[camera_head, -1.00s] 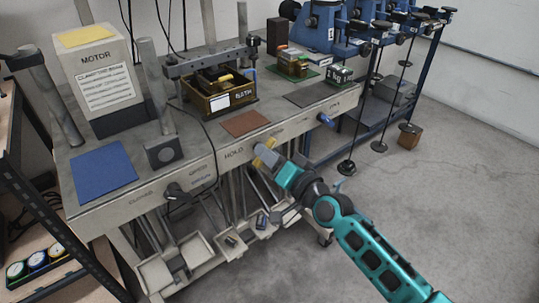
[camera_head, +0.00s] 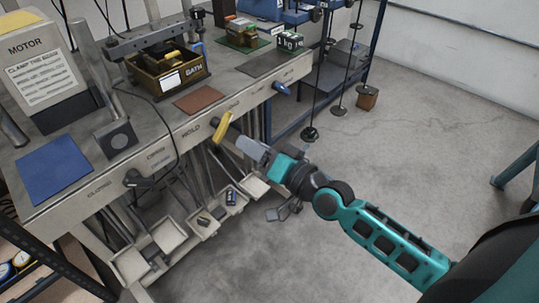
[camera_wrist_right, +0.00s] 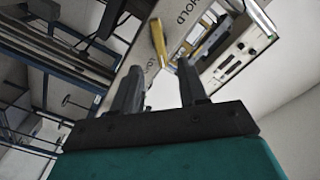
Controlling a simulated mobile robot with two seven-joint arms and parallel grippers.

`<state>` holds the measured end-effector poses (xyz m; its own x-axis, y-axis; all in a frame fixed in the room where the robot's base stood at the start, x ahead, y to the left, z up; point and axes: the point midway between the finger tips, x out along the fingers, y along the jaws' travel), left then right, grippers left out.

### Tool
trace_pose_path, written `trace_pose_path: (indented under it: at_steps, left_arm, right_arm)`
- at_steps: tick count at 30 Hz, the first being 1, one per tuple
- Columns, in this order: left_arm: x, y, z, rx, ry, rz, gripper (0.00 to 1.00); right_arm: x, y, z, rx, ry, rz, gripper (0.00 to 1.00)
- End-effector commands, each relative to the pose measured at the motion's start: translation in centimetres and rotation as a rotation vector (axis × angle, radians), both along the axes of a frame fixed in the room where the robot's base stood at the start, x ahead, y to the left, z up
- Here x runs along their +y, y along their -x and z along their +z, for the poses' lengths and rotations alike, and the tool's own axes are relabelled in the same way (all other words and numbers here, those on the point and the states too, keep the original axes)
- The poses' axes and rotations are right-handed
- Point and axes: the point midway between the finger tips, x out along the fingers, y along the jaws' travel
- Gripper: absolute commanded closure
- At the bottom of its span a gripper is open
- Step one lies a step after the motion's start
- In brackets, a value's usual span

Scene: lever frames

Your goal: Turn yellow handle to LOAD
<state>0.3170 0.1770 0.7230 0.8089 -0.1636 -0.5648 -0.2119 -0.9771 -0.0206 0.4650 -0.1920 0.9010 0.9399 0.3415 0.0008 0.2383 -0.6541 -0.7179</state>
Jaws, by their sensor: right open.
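The yellow handle (camera_head: 222,126) sits on the front face of the grey bench, just right of the HOLD lettering. It is a slanted bar with its upper end leaning right. In the right wrist view the handle (camera_wrist_right: 158,42) shows ahead of the fingers, with HOLD lettering beyond it and partly hidden lettering nearer the fingers. My right gripper (camera_head: 243,147) is close to the handle, on its right side. In the wrist view its two fingers (camera_wrist_right: 158,78) are apart with nothing between them. The handle appears beyond the fingertips; contact is not visible. My left gripper is not in view.
A blue handle (camera_head: 281,87) is farther right on the bench front. A black knob (camera_head: 134,178) is to the left, near the CLOSED lettering. Open trays (camera_head: 169,234) hang below the bench front. The floor (camera_head: 410,130) to the right is mostly clear.

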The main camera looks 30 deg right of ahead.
Motion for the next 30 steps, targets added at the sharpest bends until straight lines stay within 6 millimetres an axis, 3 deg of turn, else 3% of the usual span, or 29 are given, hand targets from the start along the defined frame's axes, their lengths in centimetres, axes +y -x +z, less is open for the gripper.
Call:
trace_pose_path:
  at_steps: [3,9,30]
  left_arm:
    - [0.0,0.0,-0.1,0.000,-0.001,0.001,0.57]
    - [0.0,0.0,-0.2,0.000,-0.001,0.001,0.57]
    - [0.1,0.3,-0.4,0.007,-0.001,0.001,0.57]
  right_arm:
    - [-0.7,2.0,-0.1,0.003,0.003,0.002,0.57]
    - [-1.4,3.8,0.0,0.001,0.000,-0.001,0.57]
    - [-1.4,4.4,-0.5,0.007,0.022,-0.001,0.57]
